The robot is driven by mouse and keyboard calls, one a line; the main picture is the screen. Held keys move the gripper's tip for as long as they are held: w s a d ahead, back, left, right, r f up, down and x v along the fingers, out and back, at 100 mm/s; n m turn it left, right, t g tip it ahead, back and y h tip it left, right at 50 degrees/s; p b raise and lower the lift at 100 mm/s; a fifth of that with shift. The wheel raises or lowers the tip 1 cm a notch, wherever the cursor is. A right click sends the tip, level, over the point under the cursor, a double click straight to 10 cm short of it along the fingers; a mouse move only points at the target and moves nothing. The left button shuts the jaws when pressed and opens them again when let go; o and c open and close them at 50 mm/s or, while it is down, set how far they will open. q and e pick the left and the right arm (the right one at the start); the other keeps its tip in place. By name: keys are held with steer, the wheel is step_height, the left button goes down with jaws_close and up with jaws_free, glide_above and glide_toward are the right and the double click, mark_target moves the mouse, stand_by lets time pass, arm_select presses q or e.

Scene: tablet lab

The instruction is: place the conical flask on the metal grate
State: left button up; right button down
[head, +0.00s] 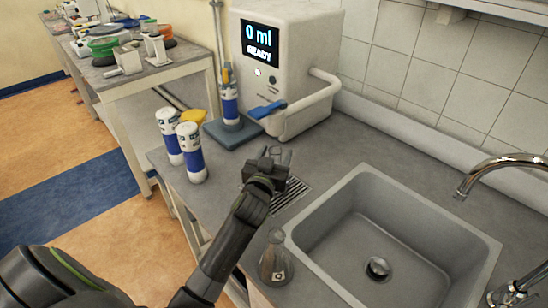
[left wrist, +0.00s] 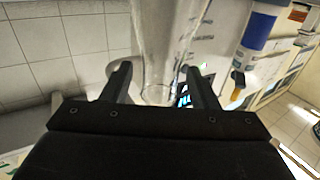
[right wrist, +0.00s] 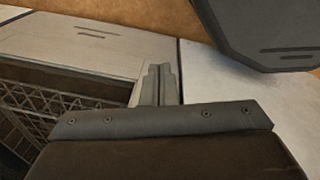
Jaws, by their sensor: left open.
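The conical flask (head: 275,262), clear with a small white mark, stands upright on the counter by the sink's near left corner. The metal grate (head: 291,194) is a slotted plate in the counter left of the sink, partly hidden by my left gripper (head: 275,158). That gripper is open. A clear glass vessel (head: 286,156) shows at its fingers; in the left wrist view the glass (left wrist: 165,45) is between the open fingers (left wrist: 157,72). Its full shape and base are hidden. In the right wrist view my right gripper (right wrist: 160,85) has its fingers together, holding nothing visible.
The sink (head: 375,240) with its tap (head: 490,170) takes the right. A white dispenser (head: 290,60) reads 0 ml at the back. Two blue-white bottles (head: 192,152) and a yellow-topped item (head: 194,116) stand left. A third bottle (head: 229,97) stands on a blue-grey base (head: 232,132).

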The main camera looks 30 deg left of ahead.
arm_select(q)
steer(key=shift+s, duration=0.35)
steer(key=s+d+b, duration=0.1)
steer(key=s+d, duration=0.1)
steer(key=s, duration=0.9)
steer(key=shift+d, duration=0.15)
